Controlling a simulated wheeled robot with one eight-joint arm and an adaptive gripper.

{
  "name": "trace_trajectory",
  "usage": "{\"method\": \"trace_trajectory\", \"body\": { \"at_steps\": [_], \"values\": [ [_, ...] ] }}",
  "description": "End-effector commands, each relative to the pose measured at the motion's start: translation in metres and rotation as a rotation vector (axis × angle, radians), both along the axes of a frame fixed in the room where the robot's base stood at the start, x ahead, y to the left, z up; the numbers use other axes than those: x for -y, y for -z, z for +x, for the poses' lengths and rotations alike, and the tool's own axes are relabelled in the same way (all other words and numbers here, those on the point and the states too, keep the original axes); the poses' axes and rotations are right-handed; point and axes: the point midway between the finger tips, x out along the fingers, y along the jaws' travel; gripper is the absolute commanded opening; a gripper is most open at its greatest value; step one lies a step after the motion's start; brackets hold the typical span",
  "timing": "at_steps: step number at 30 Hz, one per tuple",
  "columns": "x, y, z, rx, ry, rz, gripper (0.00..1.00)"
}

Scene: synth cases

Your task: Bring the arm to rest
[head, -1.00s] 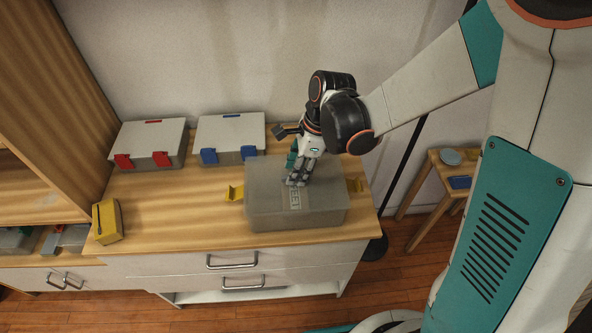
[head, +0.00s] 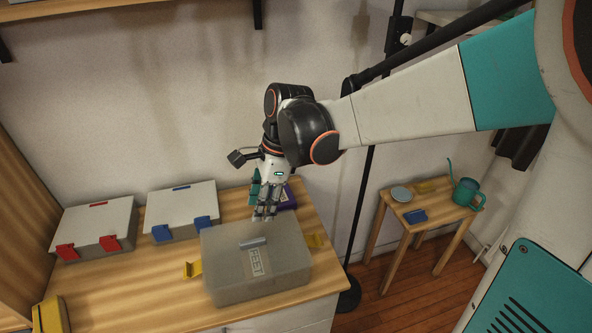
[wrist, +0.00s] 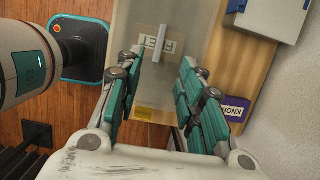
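My gripper (head: 265,216) hangs fingers-down at the end of my arm, over the back edge of a grey translucent case (head: 225,267). In the wrist view my gripper (wrist: 157,60) has its two teal-padded fingers spread apart, with nothing between them. The case's lid handle (head: 253,242) and its label, reading FEET, show clear of the fingers. The handle also shows in the wrist view (wrist: 158,43). The lid lies on the case. Yellow latches (head: 193,269) stick out at its left and right sides.
A case with red latches (head: 100,226) and one with blue latches (head: 182,207) stand at the back left. A purple box (head: 290,198) marked KNOB lies behind my gripper. A black stand pole (head: 369,190) and a stool with a watering can (head: 467,192) are at right.

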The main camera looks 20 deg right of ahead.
Motion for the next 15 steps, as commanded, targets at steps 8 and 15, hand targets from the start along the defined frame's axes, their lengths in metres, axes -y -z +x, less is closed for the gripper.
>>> {"method": "trace_trajectory", "body": {
  "at_steps": [8, 15],
  "values": [
    [0.0, -0.001, -0.003, 0.003, -0.004, -0.001, 0.35],
    [0.016, -0.017, -0.021, 0.139, -0.188, -0.043, 0.35]
  ]
}}
